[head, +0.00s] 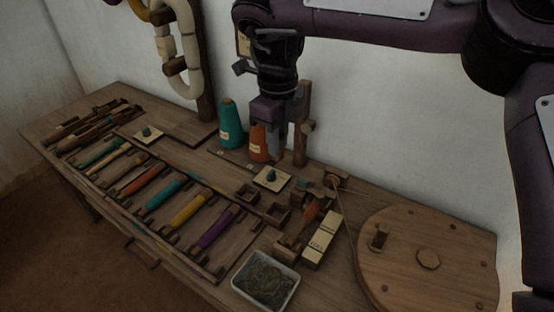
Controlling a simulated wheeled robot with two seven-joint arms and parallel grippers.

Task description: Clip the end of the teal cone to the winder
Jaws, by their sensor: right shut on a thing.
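The teal cone (231,126) stands upright at the back of the bench against the wall, with a pale label. My right gripper (274,150) points down from above, to the right of the teal cone and partly in front of the orange cone (258,146). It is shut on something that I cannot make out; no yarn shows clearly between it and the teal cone. The winder (430,260), with a large round wooden wheel, lies at the right end of the bench. A cord runs from it to a small spindle block (336,179). My left gripper is not in view.
A wooden post (301,130) stands close right of the gripper. A rack (165,212) of coloured bobbins fills the front left. A white tray (265,281), pale boxes (320,240) and a small pale card (272,179) crowd the middle. Pale skeins (180,50) hang at the back.

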